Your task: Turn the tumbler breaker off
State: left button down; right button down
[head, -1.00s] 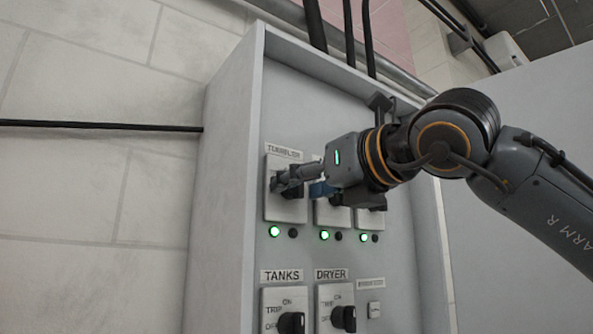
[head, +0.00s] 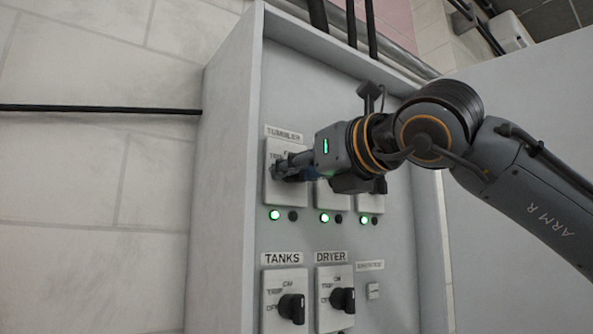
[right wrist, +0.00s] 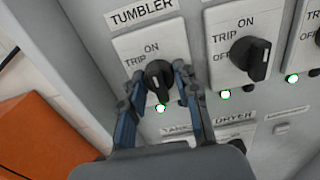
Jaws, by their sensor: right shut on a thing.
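The tumbler breaker (head: 270,199) is a pale plate with a black knob, under a TUMBLER label at the upper left of the panel in the head view. In the right wrist view its black knob (right wrist: 157,75) sits just below the ON and TRIP markings. My right gripper (right wrist: 160,82) is shut on this knob, one finger on each side. In the head view the right gripper (head: 287,168) covers most of the knob and its OFF marking. The green lamp (head: 275,215) under the breaker is lit. My left gripper is not in view.
More breakers stand to the right, one close beside the right finger (right wrist: 245,62). The tanks breaker (head: 291,307) and dryer breaker (head: 342,299) are below. The cabinet's left side wall (head: 228,190) stands close to the gripper. An orange surface (right wrist: 40,140) shows at lower left.

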jog(key=shift+n, duration=0.3)
jog(key=n+b, duration=0.1)
jog(key=n, duration=0.6)
jog(key=shift+r, duration=0.1)
jog(key=n, duration=0.5)
jog(key=shift+d+p, duration=0.1)
jog(key=shift+p, duration=0.2)
jog(key=n+p, duration=0.1)
jog(key=n, duration=0.4)
jog(key=c, duration=1)
grip_release()
